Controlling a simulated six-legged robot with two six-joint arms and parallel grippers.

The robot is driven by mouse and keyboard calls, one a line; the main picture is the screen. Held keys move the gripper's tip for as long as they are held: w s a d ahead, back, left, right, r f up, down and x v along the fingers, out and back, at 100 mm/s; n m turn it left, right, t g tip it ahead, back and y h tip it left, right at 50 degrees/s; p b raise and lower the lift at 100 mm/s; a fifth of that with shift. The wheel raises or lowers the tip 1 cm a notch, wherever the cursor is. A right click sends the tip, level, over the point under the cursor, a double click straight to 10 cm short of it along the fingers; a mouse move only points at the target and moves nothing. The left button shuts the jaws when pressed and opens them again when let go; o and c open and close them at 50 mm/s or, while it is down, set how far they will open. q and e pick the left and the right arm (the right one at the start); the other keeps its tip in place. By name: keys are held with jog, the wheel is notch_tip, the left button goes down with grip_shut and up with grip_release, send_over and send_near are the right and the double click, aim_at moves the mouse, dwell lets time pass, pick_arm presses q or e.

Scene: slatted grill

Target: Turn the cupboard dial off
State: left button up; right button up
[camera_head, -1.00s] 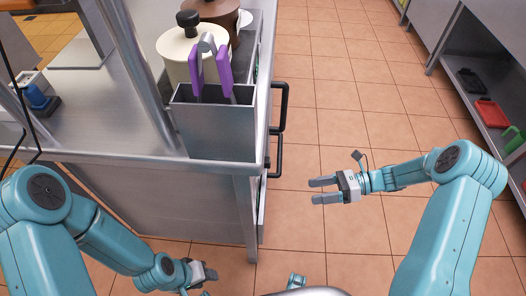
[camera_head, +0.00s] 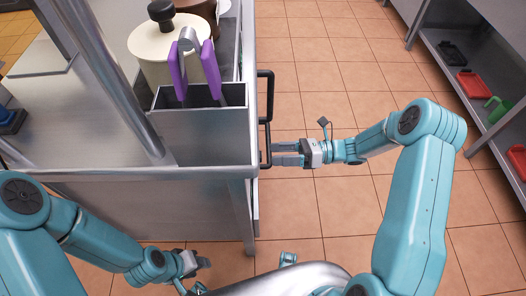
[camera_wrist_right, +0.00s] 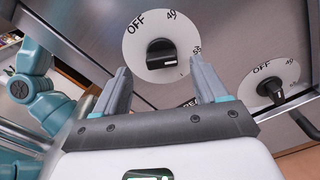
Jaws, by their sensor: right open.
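In the right wrist view a round white dial (camera_wrist_right: 140,47) with a black knob (camera_wrist_right: 160,54) sits on a grey metal front. OFF is printed at its upper left, with numbers toward the top and right. The knob's bar lies roughly sideways, its grip end to the right, away from OFF. My right gripper (camera_wrist_right: 161,66) is open, its fingers on either side of the knob with gaps to it. In the head view my right gripper (camera_head: 274,153) is beside the counter's right side; the dial is hidden there. My left gripper (camera_head: 195,264) is low, its jaws unclear.
A second white dial (camera_wrist_right: 287,72) with a black knob is at the right in the wrist view. Black handles (camera_head: 265,100) jut from the counter's right side. The tiled floor (camera_head: 345,85) to the right is clear.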

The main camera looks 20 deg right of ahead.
pick_arm(q)
jog(key=shift+s+f, duration=0.1)
jog(key=shift+s, duration=0.05)
pick_arm(e)
jog(key=x, duration=0.5)
jog(key=c, duration=1.1)
jog(key=shift+o, duration=0.2)
